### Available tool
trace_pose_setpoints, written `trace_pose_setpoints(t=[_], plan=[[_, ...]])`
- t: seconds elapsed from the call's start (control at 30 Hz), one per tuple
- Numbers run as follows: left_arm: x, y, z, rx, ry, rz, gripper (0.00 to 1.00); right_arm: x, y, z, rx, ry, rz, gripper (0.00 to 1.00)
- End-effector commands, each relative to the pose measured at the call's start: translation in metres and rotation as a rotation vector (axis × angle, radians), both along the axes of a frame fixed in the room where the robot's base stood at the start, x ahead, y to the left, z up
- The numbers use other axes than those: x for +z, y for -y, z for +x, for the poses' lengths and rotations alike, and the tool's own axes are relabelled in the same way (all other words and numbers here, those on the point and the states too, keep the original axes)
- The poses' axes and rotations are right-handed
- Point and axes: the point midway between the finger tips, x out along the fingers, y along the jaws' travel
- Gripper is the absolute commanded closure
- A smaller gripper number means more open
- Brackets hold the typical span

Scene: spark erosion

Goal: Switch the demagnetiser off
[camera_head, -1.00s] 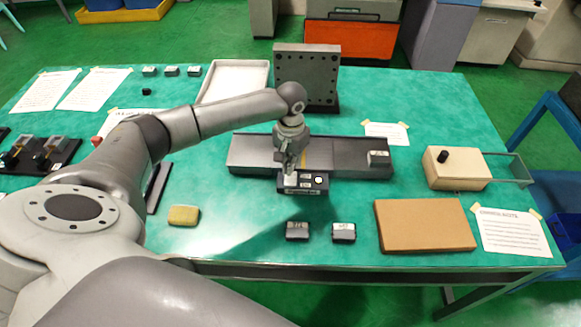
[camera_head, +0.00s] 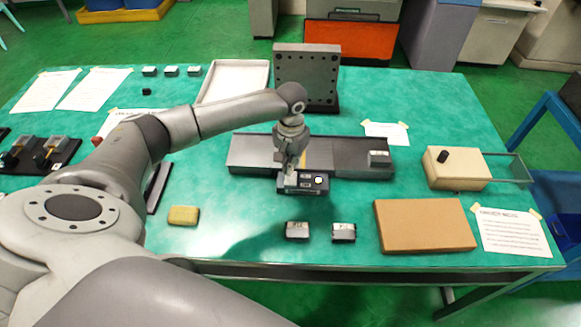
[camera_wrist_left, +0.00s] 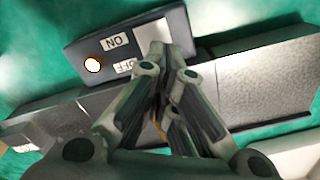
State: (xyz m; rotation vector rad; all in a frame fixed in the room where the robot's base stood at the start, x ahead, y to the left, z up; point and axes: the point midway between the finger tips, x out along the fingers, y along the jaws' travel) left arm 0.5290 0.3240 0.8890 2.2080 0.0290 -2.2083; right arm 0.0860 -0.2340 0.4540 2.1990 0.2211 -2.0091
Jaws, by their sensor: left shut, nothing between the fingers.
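The demagnetiser is a long dark grey flat track (camera_head: 250,152) across the middle of the table. At its front edge is a dark switch box (camera_head: 318,186) with a round white light that looks lit. In the left wrist view the switch box (camera_wrist_left: 88,62) carries ON and OFF labels and a pale rocker plate. My left gripper (camera_head: 291,170) is shut and empty, with its fingertips at the left part of the box. In the wrist view its tips (camera_wrist_left: 168,52) are over or against the pale plate; contact is unclear. My right gripper is out of view.
A steel block (camera_head: 379,158) sits on the track's right end. Two small blocks (camera_head: 297,231) lie in front, beside a brown board (camera_head: 425,226). A cream box with a black knob (camera_head: 456,168) stands right. An upright drilled plate (camera_head: 307,80) stands behind.

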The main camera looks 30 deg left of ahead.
Motion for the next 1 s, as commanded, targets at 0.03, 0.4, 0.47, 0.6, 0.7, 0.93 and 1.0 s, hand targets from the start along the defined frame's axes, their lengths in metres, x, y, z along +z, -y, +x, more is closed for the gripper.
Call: trace_pose_setpoints(t=[0.03,0.4,0.47,0.6,0.7,0.93,1.0], plan=[[0.0,0.0,0.0,0.0,0.0,0.0,1.0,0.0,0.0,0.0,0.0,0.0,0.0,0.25],[-0.005,0.0,0.0,0.0,-0.001,0.0,1.0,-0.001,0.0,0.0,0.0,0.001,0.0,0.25],[-0.006,0.0,0.0,0.0,-0.001,0.0,1.0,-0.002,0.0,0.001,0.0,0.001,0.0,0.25],[-0.008,0.0,0.0,0.0,-0.001,0.0,1.0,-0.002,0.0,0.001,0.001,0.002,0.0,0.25],[-0.009,0.0,0.0,0.0,-0.001,0.0,1.0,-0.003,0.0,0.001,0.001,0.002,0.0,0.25],[-0.013,0.0,0.0,0.0,-0.001,0.0,1.0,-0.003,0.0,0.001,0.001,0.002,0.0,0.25],[-0.014,0.0,0.0,0.0,0.0,0.0,1.0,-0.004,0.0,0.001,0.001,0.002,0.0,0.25]])
